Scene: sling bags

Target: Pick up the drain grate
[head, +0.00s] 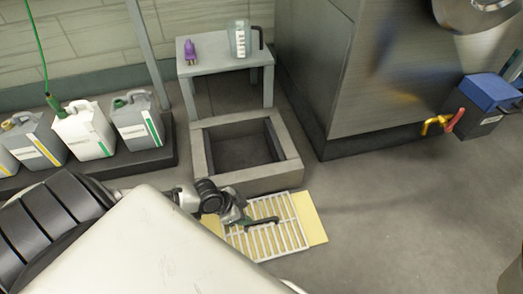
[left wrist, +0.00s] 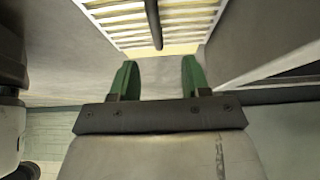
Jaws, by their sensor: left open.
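The drain grate (head: 287,236) is a pale slatted panel lying on the floor over a yellow board (head: 311,217), in front of the square pit. A dark handle-like bar (head: 262,222) crosses its slats. The grate (left wrist: 190,14) and bar (left wrist: 153,22) also show at the top of the left wrist view. My left gripper (head: 243,221) is over the grate's left part, close to one end of the bar. Its green fingers (left wrist: 156,76) are open, with nothing between them, and roughly in line with the bar. My right gripper is out of view.
The square pit with a raised concrete rim (head: 200,158) lies behind the grate. A small grey table (head: 222,64) stands behind it, with several jugs (head: 84,132) on a dark platform to the left. A large metal tank stands right. Floor (head: 390,215) right of the grate is clear.

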